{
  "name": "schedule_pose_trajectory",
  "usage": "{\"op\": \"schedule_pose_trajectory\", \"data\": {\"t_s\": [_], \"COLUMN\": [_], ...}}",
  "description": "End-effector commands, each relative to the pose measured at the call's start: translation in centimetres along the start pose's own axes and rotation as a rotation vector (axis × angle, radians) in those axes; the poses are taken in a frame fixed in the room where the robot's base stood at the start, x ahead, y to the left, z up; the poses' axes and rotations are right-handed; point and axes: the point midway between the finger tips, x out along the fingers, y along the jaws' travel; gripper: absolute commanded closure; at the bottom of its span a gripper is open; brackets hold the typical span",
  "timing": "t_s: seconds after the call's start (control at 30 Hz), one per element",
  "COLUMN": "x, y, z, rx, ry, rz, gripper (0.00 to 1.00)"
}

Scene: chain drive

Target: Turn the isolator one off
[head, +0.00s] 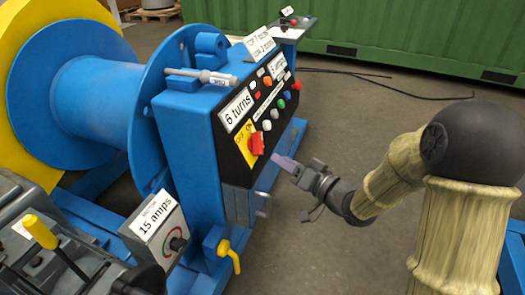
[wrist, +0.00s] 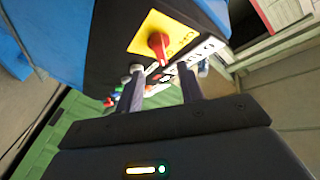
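A red rotary isolator handle (head: 257,143) sits on a yellow plate at the lower front end of the black control panel. It shows in the wrist view as a red knob (wrist: 158,44) on its yellow plate (wrist: 152,29), beyond the fingers. The plate's lettering is too small to read surely, and I cannot tell the switch position surely. My gripper (head: 285,163) is just right of and below the handle in the head view, apparently apart from it. In the wrist view my gripper (wrist: 160,86) has its two fingers apart with nothing held between them.
The black panel (head: 238,140) carries several coloured buttons and a "6 turns" label (head: 237,110). A grey "15 amps" dial box (head: 160,228) and a yellow lever (head: 229,256) stand lower left. A blue drum (head: 92,90) is behind. Floor (head: 345,120) to the right is mostly clear.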

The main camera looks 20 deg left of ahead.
Motion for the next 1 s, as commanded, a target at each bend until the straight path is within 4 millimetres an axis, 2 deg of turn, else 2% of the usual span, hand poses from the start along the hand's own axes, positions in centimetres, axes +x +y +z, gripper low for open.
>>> {"op": "schedule_pose_trajectory", "data": {"t_s": [0.2,0.43,0.6,0.83,0.87,1.0], "x": [4.0,7.5,8.5,8.6,8.6,8.5], "y": [0.1,0.1,0.1,0.0,0.0,0.0], "z": [0.3,0.2,0.0,0.0,0.0,0.0], "rx": [-0.001,-0.001,0.000,0.000,0.000,0.000], "ry": [-0.001,-0.001,0.000,0.000,0.000,0.000], "rz": [-0.003,-0.002,0.001,0.001,0.001,0.001], "gripper": [0.62,0.62,0.62,0.62,0.64,0.91]}}
